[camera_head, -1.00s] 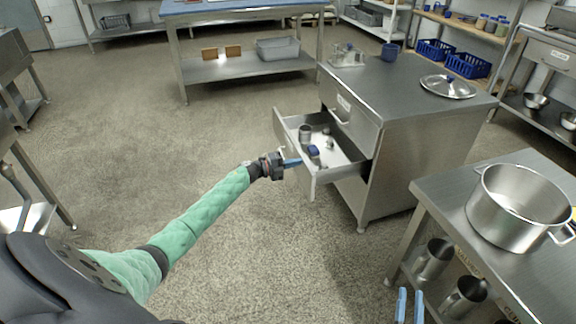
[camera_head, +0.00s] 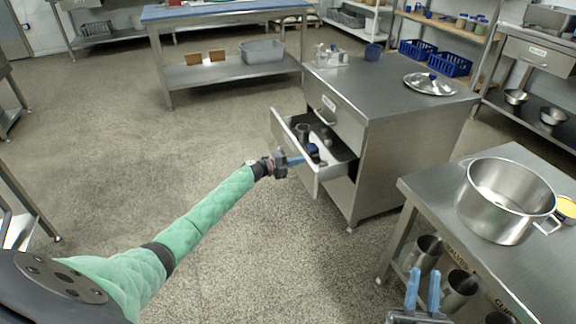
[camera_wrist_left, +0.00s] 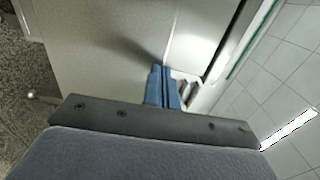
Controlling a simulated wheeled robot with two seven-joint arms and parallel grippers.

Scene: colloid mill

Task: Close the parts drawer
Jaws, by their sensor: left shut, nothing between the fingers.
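The parts drawer (camera_head: 296,158) sticks out of the steel cabinet's front, partly open, with small metal and dark parts inside. My left gripper (camera_head: 294,161) is shut and empty, its blue fingertips at the outer face of the drawer front; whether they touch it is hard to tell. In the left wrist view its blue fingers (camera_wrist_left: 162,88) are together against a pale metal panel. The cabinet (camera_head: 405,150) stands right of the drawer. My right gripper (camera_head: 423,288) is at the bottom of the head view, fingers apart, with nothing visible between them.
A steel table with a large pot (camera_head: 507,200) stands at the right, metal jugs (camera_head: 425,254) on its lower shelf. A lid (camera_head: 430,84) and a blue cup (camera_head: 373,51) sit on the cabinet. The floor left of the drawer is clear.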

